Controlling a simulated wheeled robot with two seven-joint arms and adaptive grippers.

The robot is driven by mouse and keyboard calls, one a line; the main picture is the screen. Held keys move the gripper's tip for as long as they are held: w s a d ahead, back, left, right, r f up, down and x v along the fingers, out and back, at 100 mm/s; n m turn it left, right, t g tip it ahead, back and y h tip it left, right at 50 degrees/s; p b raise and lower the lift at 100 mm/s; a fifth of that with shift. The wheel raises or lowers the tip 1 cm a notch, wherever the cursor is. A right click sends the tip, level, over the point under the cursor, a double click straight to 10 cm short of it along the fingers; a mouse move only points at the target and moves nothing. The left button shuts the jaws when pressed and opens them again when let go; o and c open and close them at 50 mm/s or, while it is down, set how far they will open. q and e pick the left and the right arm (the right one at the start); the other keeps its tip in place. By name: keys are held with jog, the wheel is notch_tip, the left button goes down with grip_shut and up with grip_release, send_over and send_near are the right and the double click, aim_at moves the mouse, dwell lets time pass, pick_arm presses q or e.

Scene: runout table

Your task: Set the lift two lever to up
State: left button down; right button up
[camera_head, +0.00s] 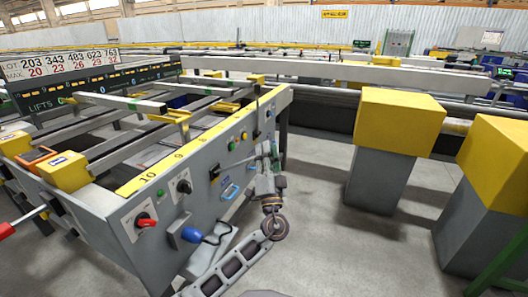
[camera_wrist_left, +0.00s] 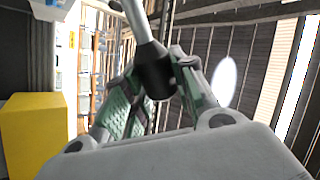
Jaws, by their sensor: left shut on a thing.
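My left gripper (camera_head: 266,157) is at the far end of the grey control panel (camera_head: 205,203), its arm coming up from the bottom of the head view. In the left wrist view, my left gripper (camera_wrist_left: 160,95) is shut on the dark grip (camera_wrist_left: 154,70) of a lever. The lever's pale grey rod (camera_wrist_left: 137,22) runs up and away from the fingers. In the head view the gripper hides most of this lever, and I cannot read a label or tell its exact position. My right gripper is not in view.
The panel carries a red knob (camera_head: 146,220), a black knob (camera_head: 184,187), a blue plug (camera_head: 190,234) and several buttons. A red-handled lever (camera_head: 8,230) sticks out at the left. Yellow-topped posts (camera_head: 398,122) stand to the right, with clear floor between.

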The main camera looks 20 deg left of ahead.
pick_arm(q)
jog(key=shift+d+f+m+t+h+b, duration=0.2)
jog(key=shift+d+f+m+t+h, duration=0.2)
jog(key=shift+f+m, duration=0.25)
jog(key=shift+d+f+m+t+h+b, duration=0.2)
jog(key=shift+d+f+m+t+h, duration=0.15)
jog(key=shift+f+m+h, duration=0.3)
jog(key=shift+f, duration=0.1)
jog(key=c, duration=1.1)
grip_release()
jog(key=shift+v, duration=5.95)
